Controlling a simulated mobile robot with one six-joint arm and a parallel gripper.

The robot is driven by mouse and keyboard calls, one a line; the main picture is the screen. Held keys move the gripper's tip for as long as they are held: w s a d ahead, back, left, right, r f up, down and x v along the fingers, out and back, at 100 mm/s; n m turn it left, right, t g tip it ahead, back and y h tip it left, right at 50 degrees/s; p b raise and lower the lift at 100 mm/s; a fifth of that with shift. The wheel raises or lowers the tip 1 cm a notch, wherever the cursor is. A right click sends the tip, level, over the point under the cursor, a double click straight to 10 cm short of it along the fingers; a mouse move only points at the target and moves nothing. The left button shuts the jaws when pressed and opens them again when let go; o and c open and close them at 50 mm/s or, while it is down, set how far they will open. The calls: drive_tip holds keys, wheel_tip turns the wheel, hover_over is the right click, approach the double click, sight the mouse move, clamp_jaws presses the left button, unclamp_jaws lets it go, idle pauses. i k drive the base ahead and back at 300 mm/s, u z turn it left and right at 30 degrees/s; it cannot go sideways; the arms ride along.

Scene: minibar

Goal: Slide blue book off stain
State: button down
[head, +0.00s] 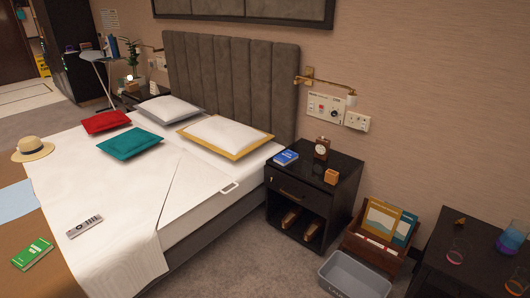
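The blue book (286,158) lies flat on the left part of the black nightstand's top (305,171), near its left edge and beside the bed. I see no stain around the book, and what is under it is hidden. My gripper is not in this view, so whether it is open or shut does not show.
A small clock (321,149) and an orange-brown block (331,177) stand on the nightstand. The bed (130,215) adjoins its left side. A wooden file box (382,252) and grey bin (355,277) stand on the floor to its right. Carpet in front is clear.

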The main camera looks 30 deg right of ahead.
sight(285, 158)
drive_tip(key=u, duration=0.3)
drive_tip(key=i, duration=1.1)
drive_tip(key=u, duration=0.2)
